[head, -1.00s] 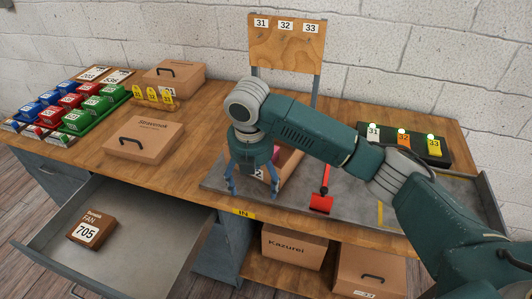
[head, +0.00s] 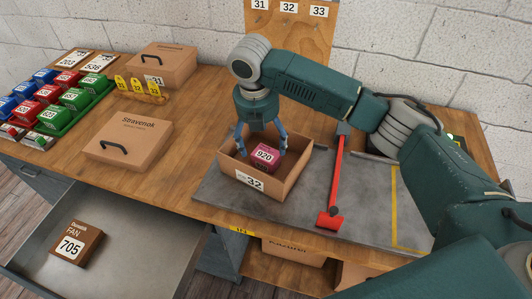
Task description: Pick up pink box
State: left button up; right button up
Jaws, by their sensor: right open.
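The pink box (head: 265,156), marked 920, sits inside an open cardboard box (head: 288,187) marked 32 on the grey work mat. My right gripper (head: 258,150) points down over the cardboard box with its blue fingers apart. The fingers reach down to about the pink box's height, one toward its left and one toward its right. I cannot tell whether either finger touches it. My left gripper is not in view.
A red-handled tool (head: 333,190) lies right of the cardboard box. A closed cardboard box (head: 127,143) with a black handle sits on the left of the bench. The open drawer (head: 130,230) below holds a brown box (head: 78,243) marked 705.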

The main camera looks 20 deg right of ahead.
aim_at(266, 154)
notch_tip(266, 154, down, 2)
jog(key=shift+s+d+f, duration=0.1)
jog(key=shift+s+d, duration=0.05)
jog(key=f, duration=0.1)
jog(key=f+p, duration=0.1)
jog(key=f, duration=0.1)
jog(key=f+p, duration=0.1)
jog(key=shift+w+d+f, duration=0.2)
jog(key=shift+d+f, duration=0.05)
jog(key=shift+d, duration=0.15)
jog(key=shift+f, duration=0.3)
jog(key=shift+c, duration=0.5)
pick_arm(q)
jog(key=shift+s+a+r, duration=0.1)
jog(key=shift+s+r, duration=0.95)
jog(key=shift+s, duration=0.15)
pick_arm(e)
jog(key=c, duration=1.2)
jog(key=shift+c, duration=0.2)
